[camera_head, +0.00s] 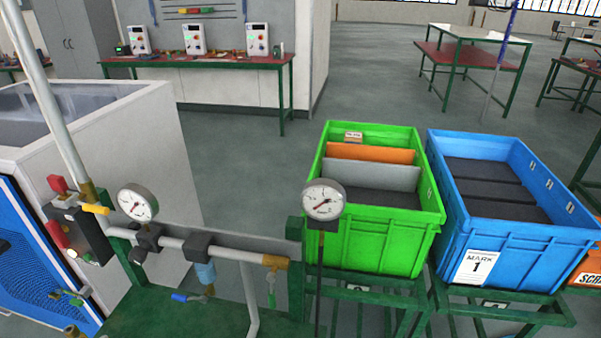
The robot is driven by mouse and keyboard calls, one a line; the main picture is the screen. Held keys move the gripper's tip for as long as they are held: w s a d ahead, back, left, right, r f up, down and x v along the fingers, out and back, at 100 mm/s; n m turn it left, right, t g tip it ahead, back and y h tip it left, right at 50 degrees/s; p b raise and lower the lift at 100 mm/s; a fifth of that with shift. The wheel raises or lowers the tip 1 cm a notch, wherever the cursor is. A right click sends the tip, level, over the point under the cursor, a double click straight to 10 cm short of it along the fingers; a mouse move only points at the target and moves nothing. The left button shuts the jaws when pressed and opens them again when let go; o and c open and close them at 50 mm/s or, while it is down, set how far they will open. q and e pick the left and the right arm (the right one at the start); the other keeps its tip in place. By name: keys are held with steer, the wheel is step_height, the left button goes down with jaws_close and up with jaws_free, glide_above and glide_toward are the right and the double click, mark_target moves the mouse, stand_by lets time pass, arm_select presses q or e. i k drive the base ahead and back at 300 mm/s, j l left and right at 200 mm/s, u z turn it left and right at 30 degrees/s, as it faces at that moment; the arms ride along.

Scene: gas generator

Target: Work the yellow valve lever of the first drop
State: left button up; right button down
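The yellow valve lever (96,209) sits at the left, at the lower end of a slanting grey pipe (48,95). It sticks out to the right from a brass valve body (89,191), roughly level in the picture. A dark block with red knobs (80,235) is just below and left of it. A round pressure gauge (137,203) stands close to its right. Neither of my grippers shows in the head view, and nothing touches the lever.
A second gauge (324,200) stands on a thin post. A green crate (385,240) and a blue crate (525,255) stand at the right. Open floor lies behind.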

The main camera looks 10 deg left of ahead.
mark_target(74, 202)
steer(key=u, duration=1.6)
